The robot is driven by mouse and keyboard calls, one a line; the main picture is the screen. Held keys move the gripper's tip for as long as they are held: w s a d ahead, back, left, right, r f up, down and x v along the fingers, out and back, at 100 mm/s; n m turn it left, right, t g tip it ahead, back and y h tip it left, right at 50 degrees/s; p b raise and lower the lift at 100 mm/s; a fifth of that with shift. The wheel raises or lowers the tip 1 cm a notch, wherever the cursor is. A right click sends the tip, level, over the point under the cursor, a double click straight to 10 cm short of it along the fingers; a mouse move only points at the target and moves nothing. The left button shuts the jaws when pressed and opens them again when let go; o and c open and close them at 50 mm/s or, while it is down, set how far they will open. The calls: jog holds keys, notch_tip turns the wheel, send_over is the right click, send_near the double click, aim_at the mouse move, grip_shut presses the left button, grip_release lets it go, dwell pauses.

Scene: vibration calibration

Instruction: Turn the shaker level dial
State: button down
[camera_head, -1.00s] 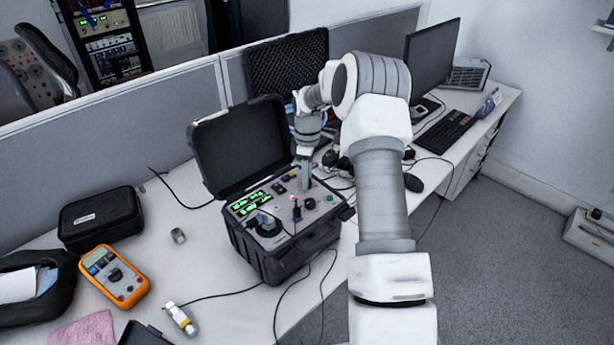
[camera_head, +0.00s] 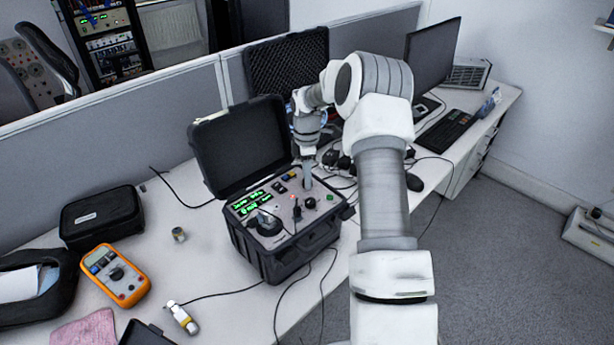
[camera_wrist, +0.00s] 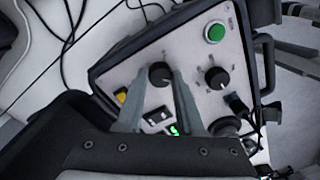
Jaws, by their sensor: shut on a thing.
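The shaker unit is an open black case (camera_head: 262,262) on the desk, with a light grey control panel (camera_head: 272,196) and lit green displays. My gripper (camera_head: 307,184) points down at the far right part of this panel. In the wrist view, my gripper (camera_wrist: 160,80) has its two grey fingers on a round black dial (camera_wrist: 160,71) with a white mark, and they are shut on it. A second black dial (camera_wrist: 217,78) is to its right, clear of the fingers. A green button (camera_wrist: 214,32) is above. The dial's lower part is hidden, and its label cannot be read.
The case's raised lid (camera_head: 240,147) stands behind the panel. An orange multimeter (camera_head: 115,276), a black pouch (camera_head: 102,218) and a small metal cylinder (camera_head: 179,234) lie to the left. Cables run in front of the case. A monitor (camera_head: 432,58) and keyboard (camera_head: 446,131) are to the right.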

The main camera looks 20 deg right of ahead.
jog(key=c, duration=0.5)
grip_release()
jog(key=shift+c, duration=0.2)
notch_tip(320, 180, up, 17)
jog(key=shift+w+d+r, duration=0.15)
jog(key=shift+w+r, duration=0.05)
jog(key=shift+w, duration=0.25)
jog(key=shift+r, duration=0.1)
